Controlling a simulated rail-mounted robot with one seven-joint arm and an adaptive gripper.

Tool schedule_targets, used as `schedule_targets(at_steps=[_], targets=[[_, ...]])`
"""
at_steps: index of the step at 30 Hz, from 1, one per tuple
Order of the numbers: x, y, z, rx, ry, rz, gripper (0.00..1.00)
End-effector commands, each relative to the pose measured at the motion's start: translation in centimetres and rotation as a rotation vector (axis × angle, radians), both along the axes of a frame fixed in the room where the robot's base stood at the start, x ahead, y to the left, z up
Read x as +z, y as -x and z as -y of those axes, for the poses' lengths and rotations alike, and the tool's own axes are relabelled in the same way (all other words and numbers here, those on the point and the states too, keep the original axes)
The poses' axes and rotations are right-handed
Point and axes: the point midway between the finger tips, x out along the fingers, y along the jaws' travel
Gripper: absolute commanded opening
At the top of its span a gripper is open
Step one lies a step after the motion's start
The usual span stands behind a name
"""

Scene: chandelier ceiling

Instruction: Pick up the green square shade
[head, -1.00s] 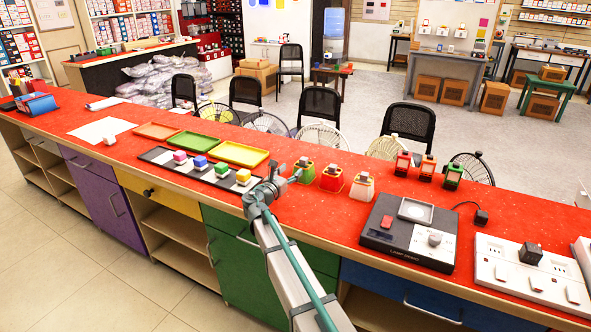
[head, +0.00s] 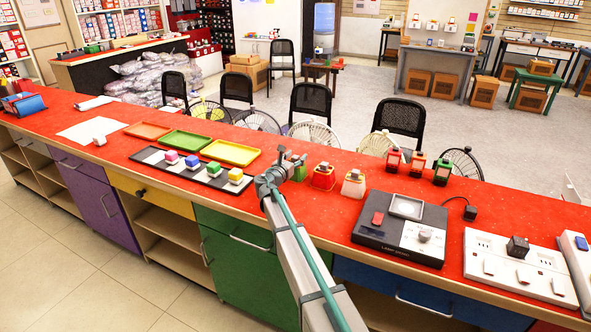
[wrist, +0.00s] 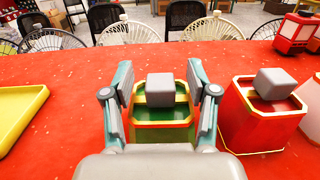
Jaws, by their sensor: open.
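The green square shade (wrist: 160,130) stands upright on the red counter, with a yellow rim and a grey block on top. In the head view the shade (head: 299,172) is partly hidden behind my gripper (head: 286,165). In the wrist view my gripper (wrist: 160,88) is open, with one finger at the left and one at the right of the shade's upper part. A gap shows between the fingers and the grey block. Contact with the shade's sides cannot be told. The shade's lower part is hidden by the gripper body.
A red shade (wrist: 255,127) stands close to the right of the green one, with a white shade (head: 353,186) beyond it. A yellow tray (head: 231,153) lies to the left. Small lanterns (head: 417,165) stand farther right, and fans line the far edge.

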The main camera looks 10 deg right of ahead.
Motion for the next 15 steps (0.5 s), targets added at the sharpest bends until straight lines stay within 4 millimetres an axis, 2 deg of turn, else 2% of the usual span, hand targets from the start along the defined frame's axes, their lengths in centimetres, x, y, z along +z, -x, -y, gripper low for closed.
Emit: schedule_targets(at_steps=[6,15], targets=[[-0.03,-0.04,0.08,0.000,0.000,0.000,0.58],[-0.03,-0.03,0.08,0.000,0.000,0.000,0.08]])
